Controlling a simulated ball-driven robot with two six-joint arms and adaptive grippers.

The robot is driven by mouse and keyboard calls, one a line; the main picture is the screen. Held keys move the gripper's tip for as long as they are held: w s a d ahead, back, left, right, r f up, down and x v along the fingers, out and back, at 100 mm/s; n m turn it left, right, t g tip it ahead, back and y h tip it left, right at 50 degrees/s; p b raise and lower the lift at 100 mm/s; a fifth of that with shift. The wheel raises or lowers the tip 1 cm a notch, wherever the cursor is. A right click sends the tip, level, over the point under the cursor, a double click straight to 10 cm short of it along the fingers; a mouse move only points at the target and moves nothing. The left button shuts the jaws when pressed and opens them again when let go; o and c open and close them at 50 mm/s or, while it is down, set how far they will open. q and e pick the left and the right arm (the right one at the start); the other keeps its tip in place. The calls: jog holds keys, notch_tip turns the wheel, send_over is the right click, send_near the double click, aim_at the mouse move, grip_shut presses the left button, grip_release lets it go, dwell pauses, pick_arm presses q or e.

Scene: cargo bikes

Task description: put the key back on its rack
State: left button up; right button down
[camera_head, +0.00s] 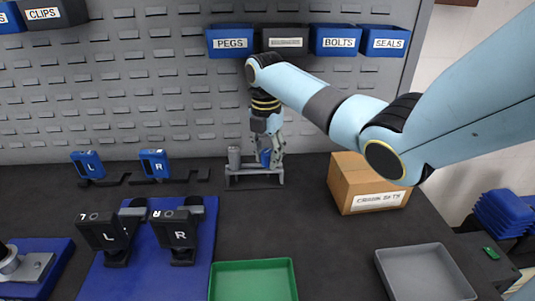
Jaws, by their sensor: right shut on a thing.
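My right gripper (275,158) is at the back of the bench, pointing down over a small grey rack (255,181). It is shut on the key (265,157), which shows only as a small blue part between the fingers. The fingers hide most of the key, and I cannot tell whether it touches the rack or is seated in it. A grey cylinder (234,157) stands upright at the rack's left side, beside the gripper. My left gripper is not in view.
A cardboard box (366,182) stands right of the rack, below my right arm. A green tray (253,281) and a grey tray (424,273) are at the front. Black L and R parts (178,233) stand on a blue mat (140,282). Labelled bins (231,42) hang on the back panel.

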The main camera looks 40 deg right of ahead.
jog(key=shift+f, duration=0.35)
jog(key=c, duration=1)
grip_release()
jog(key=shift+o, duration=0.2)
notch_tip(320, 180, up, 13)
jog(key=shift+w+a+f, duration=0.1)
jog(key=shift+f, duration=0.1)
